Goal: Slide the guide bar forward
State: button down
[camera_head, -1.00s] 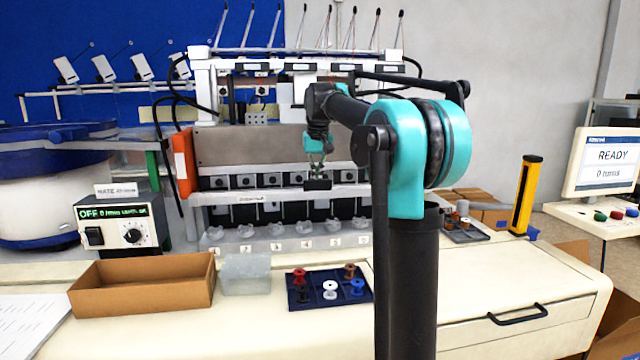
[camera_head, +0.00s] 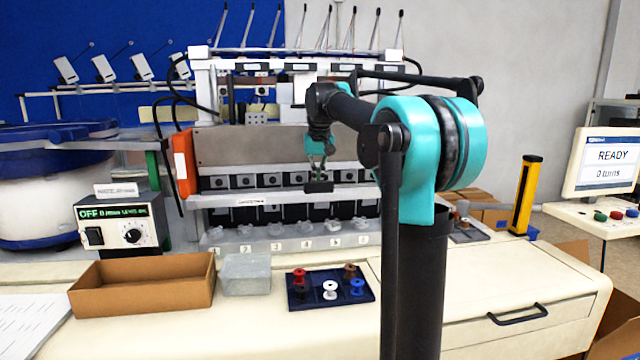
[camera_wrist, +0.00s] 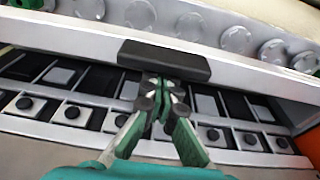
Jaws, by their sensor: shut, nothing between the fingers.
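The guide bar (camera_head: 285,198) is a long pale bar across the front of the machine. It carries a black handle block (camera_head: 319,187) near its middle. In the wrist view the bar (camera_wrist: 70,38) runs across the upper part, with the black handle (camera_wrist: 165,61) on it. My gripper (camera_head: 319,177) points down at the handle, on its machine side. In the wrist view my gripper (camera_wrist: 158,86) has its fingertips together with nothing between them, right against or very close to the handle. Whether they touch cannot be told.
Square pads with black knobs (camera_head: 243,181) line the machine behind the bar. Numbered clear round cups (camera_head: 276,229) stand in front of it. A cardboard tray (camera_head: 145,290), a clear box (camera_head: 246,274) and a blue spool tray (camera_head: 330,289) lie on the table nearer me.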

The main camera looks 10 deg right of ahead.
jog(key=w+v, duration=0.1)
jog(key=v, duration=0.7)
jog(key=shift+w+r, duration=0.5)
jog(key=shift+w, duration=0.05)
jog(key=shift+s, duration=0.1)
